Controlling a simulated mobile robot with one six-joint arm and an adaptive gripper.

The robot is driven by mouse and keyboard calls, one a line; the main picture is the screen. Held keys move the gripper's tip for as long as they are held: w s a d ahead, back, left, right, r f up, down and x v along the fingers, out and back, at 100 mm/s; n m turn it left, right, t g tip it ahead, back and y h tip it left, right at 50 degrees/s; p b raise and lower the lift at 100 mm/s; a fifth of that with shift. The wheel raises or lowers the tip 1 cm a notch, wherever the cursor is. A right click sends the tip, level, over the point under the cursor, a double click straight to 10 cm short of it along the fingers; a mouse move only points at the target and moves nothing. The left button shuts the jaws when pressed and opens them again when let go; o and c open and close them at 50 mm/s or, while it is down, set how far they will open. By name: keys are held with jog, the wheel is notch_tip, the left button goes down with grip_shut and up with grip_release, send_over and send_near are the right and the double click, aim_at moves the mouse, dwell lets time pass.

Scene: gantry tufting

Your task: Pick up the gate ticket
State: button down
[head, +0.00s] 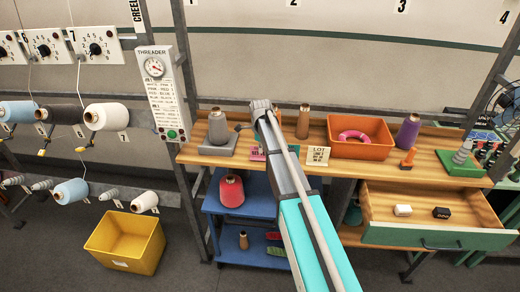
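No label lets me tell the gate ticket for sure. A small cream card (318,156) headed "LOT" stands at the front edge of the wooden bench, just right of my arm; its smaller print is hard to read. A small pink thing (257,154) lies on the bench left of my arm and is partly hidden by it. My gripper (261,106) is at the far end of my arm, over the back of the bench, beyond the card and the pink thing. Its fingers are too small and foreshortened to tell open from shut.
An open drawer (425,215) juts out at right. A yellow crate (125,242) stands on the floor.

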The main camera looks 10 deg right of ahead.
jog(key=shift+r+p, duration=0.6)
jog(key=shift+r, duration=0.25)
jog(key=s+d+r+p, duration=0.1)
jog(key=s+r+p, duration=0.9)
jog(key=s, duration=0.4)
jog(key=shift+d+r+p, duration=0.2)
jog(key=shift+r+p, duration=0.1)
jog(key=shift+p, duration=0.05)
jog(key=shift+f, duration=0.1)
